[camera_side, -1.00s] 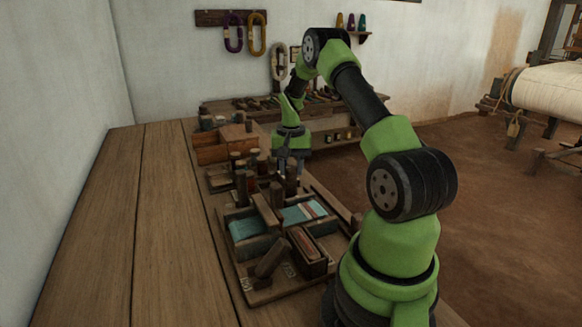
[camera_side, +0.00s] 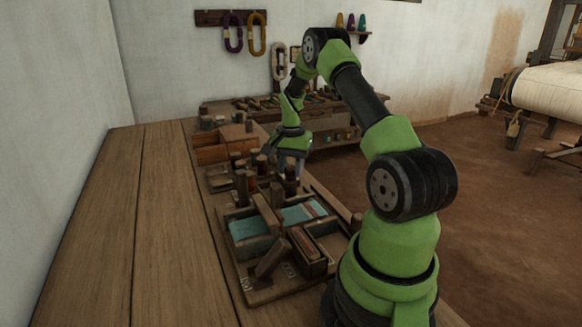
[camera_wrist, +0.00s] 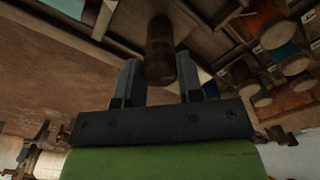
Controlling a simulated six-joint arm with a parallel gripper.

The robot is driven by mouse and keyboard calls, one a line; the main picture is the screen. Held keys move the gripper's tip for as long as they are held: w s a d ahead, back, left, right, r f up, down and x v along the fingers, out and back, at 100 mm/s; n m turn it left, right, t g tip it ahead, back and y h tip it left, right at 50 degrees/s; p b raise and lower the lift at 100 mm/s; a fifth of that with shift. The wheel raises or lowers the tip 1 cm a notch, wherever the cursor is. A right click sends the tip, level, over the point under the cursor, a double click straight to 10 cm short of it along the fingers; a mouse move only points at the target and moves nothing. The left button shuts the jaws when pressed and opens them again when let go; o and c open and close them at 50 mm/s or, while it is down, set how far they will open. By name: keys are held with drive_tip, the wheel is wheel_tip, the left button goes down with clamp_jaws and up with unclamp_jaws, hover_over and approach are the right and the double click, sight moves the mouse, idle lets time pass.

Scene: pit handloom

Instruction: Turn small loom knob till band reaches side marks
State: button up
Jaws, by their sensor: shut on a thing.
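The small wooden loom (camera_side: 238,268) stands on the bench, with teal cloth (camera_side: 297,214) stretched in its frame. My gripper (camera_side: 288,170) is at the loom's far end, tilted. In the wrist view my gripper (camera_wrist: 158,72) has a finger on each side of a dark round wooden knob (camera_wrist: 160,42) and is shut on it. The knob's grip is hidden by my gripper in the side view.
Several upright wooden pegs (camera_side: 241,186) crowd the loom's far left side. An open wooden box (camera_side: 211,152) stands behind them. The bench top (camera_side: 125,220) at left is clear. A large loom with a white roll (camera_side: 550,88) stands far right.

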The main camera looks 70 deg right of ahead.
sight(291, 167)
drive_tip(key=o, duration=0.9)
wheel_tip(291, 167, up, 10)
drive_tip(key=shift+f, duration=0.25)
drive_tip(key=shift+r, duration=0.25)
